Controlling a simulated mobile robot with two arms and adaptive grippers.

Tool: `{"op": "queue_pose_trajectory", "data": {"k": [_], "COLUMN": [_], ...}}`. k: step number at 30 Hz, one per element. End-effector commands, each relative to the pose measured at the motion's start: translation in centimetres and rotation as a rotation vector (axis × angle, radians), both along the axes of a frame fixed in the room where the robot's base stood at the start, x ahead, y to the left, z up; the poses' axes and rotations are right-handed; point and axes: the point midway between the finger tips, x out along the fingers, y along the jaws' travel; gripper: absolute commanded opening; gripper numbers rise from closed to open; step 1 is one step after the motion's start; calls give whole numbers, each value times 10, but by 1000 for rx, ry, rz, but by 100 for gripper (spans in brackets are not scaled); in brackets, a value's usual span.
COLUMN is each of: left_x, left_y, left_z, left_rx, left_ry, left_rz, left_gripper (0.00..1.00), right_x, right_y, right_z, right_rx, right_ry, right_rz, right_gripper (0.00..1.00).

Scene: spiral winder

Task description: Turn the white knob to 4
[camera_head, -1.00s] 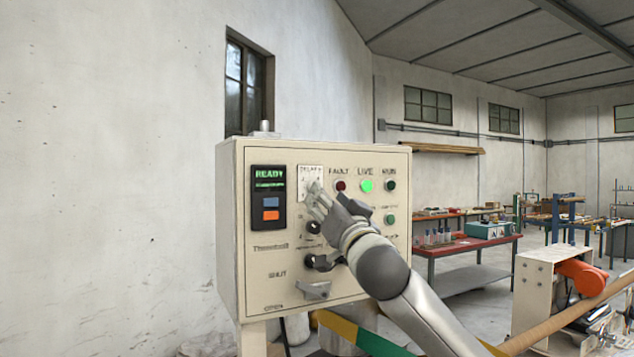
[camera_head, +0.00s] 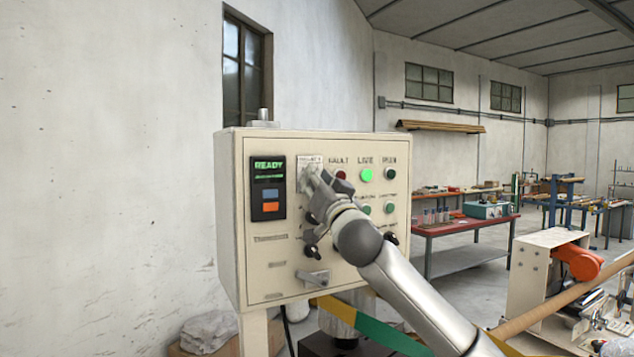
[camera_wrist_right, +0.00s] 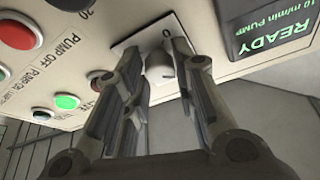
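The white knob (camera_wrist_right: 160,66) shows in the right wrist view on a pale square dial plate (camera_wrist_right: 128,46), with a "0" printed near it. In the head view, the plate's top edge (camera_head: 309,158) shows at the upper middle of the control box (camera_head: 262,225), and the knob is hidden behind my right gripper. My right gripper (camera_head: 312,180) is at the plate. In the wrist view its two fingers (camera_wrist_right: 160,60) stand apart on either side of the knob, seemingly with small gaps. The knob's pointer setting cannot be read. My left gripper is out of view.
A READY display (camera_head: 268,186) is left of the plate. A lit green lamp (camera_head: 366,174) and other buttons are to the right. Black knobs and a grey handle (camera_head: 313,279) are below. A red workbench (camera_head: 465,230) stands further back.

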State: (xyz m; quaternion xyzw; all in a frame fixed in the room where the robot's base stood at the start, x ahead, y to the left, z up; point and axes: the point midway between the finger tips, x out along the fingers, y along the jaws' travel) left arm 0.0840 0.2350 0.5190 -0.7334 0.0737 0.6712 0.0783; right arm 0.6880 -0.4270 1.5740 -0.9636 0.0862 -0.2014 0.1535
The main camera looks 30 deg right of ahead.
Motion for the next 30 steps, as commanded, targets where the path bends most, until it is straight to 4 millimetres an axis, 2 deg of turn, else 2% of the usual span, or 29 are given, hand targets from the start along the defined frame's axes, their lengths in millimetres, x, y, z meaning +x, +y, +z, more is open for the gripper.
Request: {"op": "queue_pose_trajectory", "data": {"k": [1, 5, 11, 17, 24, 30], "left_x": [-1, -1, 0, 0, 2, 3], "left_y": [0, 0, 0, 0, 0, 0], "left_z": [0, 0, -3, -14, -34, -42], "left_rx": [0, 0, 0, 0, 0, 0], "left_ry": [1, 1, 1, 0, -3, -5], "left_rz": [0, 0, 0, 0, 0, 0], "left_gripper": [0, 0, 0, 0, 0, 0], "right_x": [0, 0, 0, 1, 1, 2], "right_y": [0, 0, 0, 1, 4, 5], "right_z": [0, 0, -1, -4, -5, -2], "right_rx": [0, 0, 16, 94, 280, 466], "right_ry": [0, 0, -2, -11, -29, -47], "right_rz": [0, 0, 1, 4, 7, 8], "right_gripper": [15, 0, 0, 0, 0, 0]}}
